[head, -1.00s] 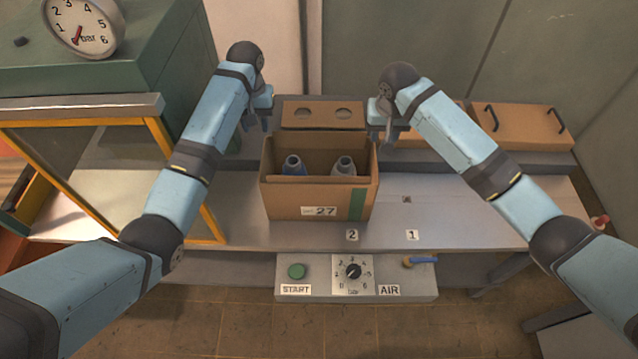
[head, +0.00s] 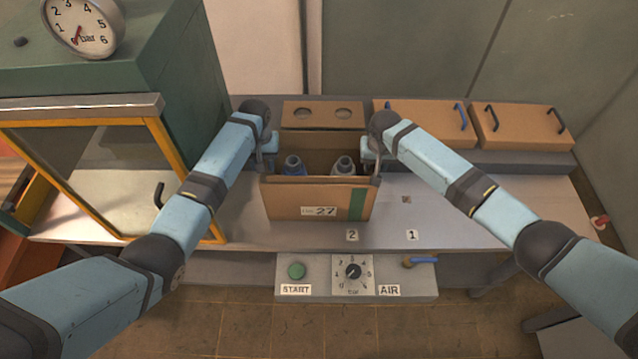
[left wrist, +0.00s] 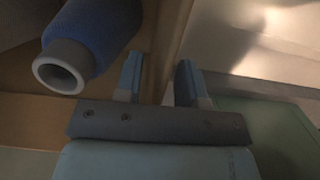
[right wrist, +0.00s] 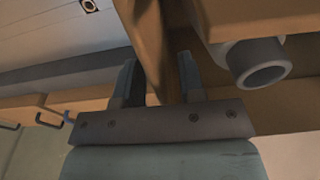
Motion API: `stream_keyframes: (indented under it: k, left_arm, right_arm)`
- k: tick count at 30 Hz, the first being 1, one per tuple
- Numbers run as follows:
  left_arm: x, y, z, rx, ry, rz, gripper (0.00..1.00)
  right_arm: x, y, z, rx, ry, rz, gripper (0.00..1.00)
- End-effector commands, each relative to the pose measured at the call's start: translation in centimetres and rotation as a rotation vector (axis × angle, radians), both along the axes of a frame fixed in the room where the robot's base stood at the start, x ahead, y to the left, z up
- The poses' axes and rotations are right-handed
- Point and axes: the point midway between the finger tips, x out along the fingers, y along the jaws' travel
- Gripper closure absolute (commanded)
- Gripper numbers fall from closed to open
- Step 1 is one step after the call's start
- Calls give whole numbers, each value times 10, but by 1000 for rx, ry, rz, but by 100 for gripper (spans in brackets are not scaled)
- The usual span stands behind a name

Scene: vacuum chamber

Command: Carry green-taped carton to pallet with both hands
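The green-taped carton (head: 285,200) stands open-topped on the grey bench, with a green tape strip at its front right and a label "27". A blue bottle (head: 293,168) and a grey bottle (head: 344,167) stand inside. My left gripper (head: 268,162) is at the carton's left wall; the left wrist view shows its fingers (left wrist: 160,82) apart, the wall between them. My right gripper (head: 377,166) is at the right wall; the right wrist view shows its fingers (right wrist: 156,82) apart astride that wall. I cannot make out a pallet.
A green cabinet with a gauge (head: 80,25) and yellow-framed door (head: 165,150) stands close left. A panel with two holes (head: 322,113) is behind the carton. Handled boxes (head: 520,125) sit back right. A control box (head: 320,285) is in front.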

Motion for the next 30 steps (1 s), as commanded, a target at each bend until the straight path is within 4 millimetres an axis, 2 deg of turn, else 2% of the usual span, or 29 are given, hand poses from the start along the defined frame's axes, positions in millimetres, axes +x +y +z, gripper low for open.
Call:
stream_keyframes:
  k: [8, 9, 13, 14, 30]
  left_arm:
    - [0, 0, -2, 0, 0, 0, 64]
    - [0, 0, -2, 0, 0, 0, 66]
    - [0, 0, -2, 0, 1, 0, 96]
    - [0, 0, -2, 0, 0, 0, 100]
    - [1, 0, 5, -1, -2, 0, 100]
  right_arm:
    - [0, 0, -1, 1, -1, 0, 64]
    - [0, 0, -1, 1, -1, 0, 66]
    - [0, 0, -1, 0, -1, 0, 96]
    - [0, 0, -1, 0, -1, 0, 100]
    - [1, 0, 5, 1, -3, 0, 100]
